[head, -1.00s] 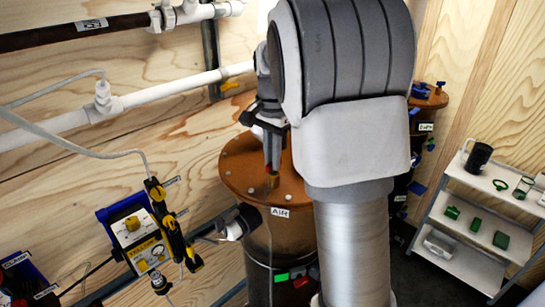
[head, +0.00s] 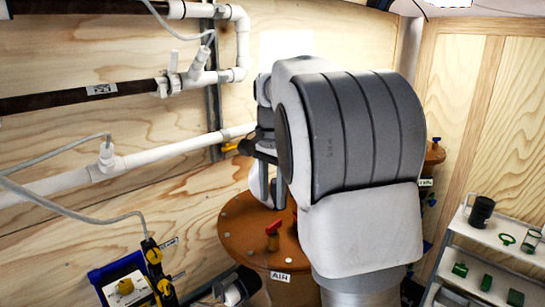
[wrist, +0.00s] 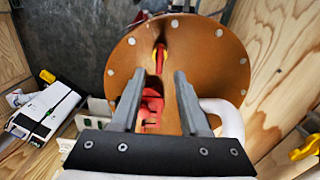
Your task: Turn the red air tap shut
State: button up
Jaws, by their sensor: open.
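A red tap handle (head: 272,228) on a brass stem stands on the round brown lid (head: 235,232) above the AIR label (head: 281,276). My gripper (head: 270,200) is open, its fingers pointing down above the lid, apart from this tap. In the wrist view the lid (wrist: 215,60) lies beyond the open fingers. A red handle with a yellow part (wrist: 160,57) shows just beyond the fingertips. A larger red part (wrist: 150,105) shows between the fingers, partly hidden by them. I cannot tell which of these is the air tap.
White pipes (head: 60,183) run along the wooden wall at left. A yellow and black device (head: 125,286) hangs at lower left. A shelf (head: 480,232) with a black cup and green items stands at right. My arm hides the lid's right side.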

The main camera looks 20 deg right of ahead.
notch_tip(320, 180, up, 10)
jog(key=shift+r+p, duration=0.25)
jog(key=shift+p, duration=0.1)
dwell(0.4)
jog(key=s+a+f+n+t+b, duration=0.2)
jog(key=s+a+f+n, duration=0.2)
jog(key=s, duration=0.7)
jog(key=s+a+f+n+t+b, duration=0.2)
jog(key=s+a+f+n, duration=0.3)
jog(key=s+f+n, duration=0.3)
jog(key=shift+s+f+n+t, duration=0.3)
jog(key=shift+s+f+t, duration=0.5)
jog(key=shift+s+f, duration=1.5)
